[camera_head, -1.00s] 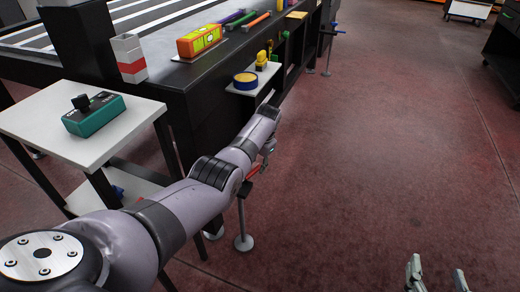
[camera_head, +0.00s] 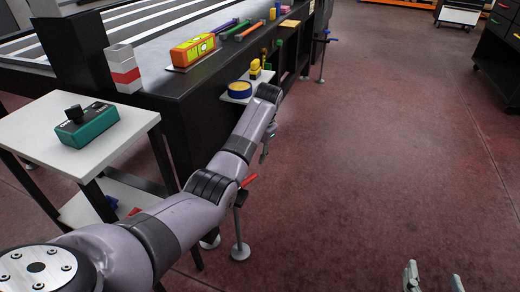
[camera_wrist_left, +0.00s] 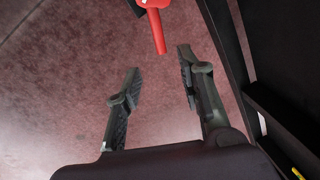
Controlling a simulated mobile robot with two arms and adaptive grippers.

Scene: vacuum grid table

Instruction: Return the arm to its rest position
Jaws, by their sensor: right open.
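My left arm (camera_head: 215,190) reaches from the lower left along the side of the black table. Its wrist end is beside a small white shelf. In the left wrist view, my left gripper (camera_wrist_left: 158,62) has its two fingers apart, with nothing between them. A red handle (camera_wrist_left: 156,28) shows just beyond its fingertips; I cannot tell how far away it is. My right gripper (camera_head: 433,278) is at the bottom right edge of the head view, fingers apart and empty, above bare floor. The rest of my right arm is out of view.
The black table (camera_head: 200,92) carries an orange-yellow level (camera_head: 193,49) and several tools. A blue-yellow round item (camera_head: 240,89) sits on the small shelf. A white side table (camera_head: 40,130) holds a green box (camera_head: 88,126). Reddish floor (camera_head: 370,150) is clear at right.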

